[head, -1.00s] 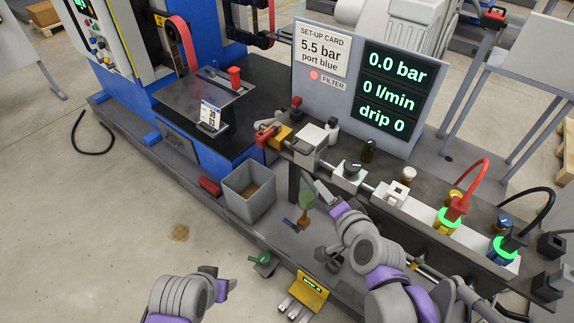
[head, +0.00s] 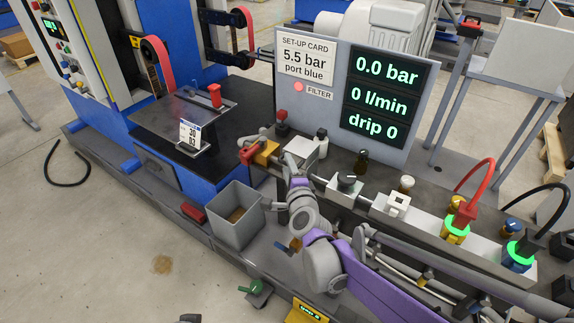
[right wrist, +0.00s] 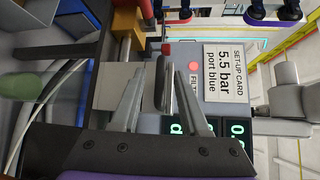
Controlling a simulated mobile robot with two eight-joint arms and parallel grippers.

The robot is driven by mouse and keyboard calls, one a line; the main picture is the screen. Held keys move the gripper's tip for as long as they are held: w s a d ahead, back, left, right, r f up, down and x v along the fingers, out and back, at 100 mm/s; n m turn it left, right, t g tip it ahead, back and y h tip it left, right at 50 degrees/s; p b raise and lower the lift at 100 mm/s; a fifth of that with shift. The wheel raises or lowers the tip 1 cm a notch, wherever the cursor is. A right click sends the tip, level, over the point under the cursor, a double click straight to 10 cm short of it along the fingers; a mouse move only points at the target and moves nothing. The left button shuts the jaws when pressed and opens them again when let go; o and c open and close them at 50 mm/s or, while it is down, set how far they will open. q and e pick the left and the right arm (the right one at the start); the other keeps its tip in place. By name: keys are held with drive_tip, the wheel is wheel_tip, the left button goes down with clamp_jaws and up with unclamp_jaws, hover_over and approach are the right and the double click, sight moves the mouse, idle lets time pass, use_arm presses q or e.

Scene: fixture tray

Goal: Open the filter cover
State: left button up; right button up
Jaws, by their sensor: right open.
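The filter unit is a pale grey block (head: 304,148) on the dark bench, left of the panel's front. Its pale body also shows in the right wrist view (right wrist: 108,88). My right gripper (head: 296,166) reaches it from the front and hides part of it. In the right wrist view my right gripper (right wrist: 158,85) is open, its fingers apart. A narrow grey piece (right wrist: 166,85), apparently the cover's edge, shows between the fingers; I cannot tell whether they touch it. The cover looks closed. Only a dark tip at the bottom edge may be my left gripper (head: 188,318).
The panel (head: 330,112) shows 0.0 bar and a red light by FILTER. A red-and-yellow valve (head: 262,152) stands just left of the filter, and a small bottle (head: 320,142) behind. A grey bin (head: 236,222) stands at front left. Red and black hoses lie right.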

drive_tip(key=shift+w+a+f, duration=0.1)
drive_tip(key=shift+w+a, duration=0.05)
drive_tip(key=shift+w, duration=0.55)
clamp_jaws()
drive_tip(key=shift+s, duration=0.1)
idle(0.9)
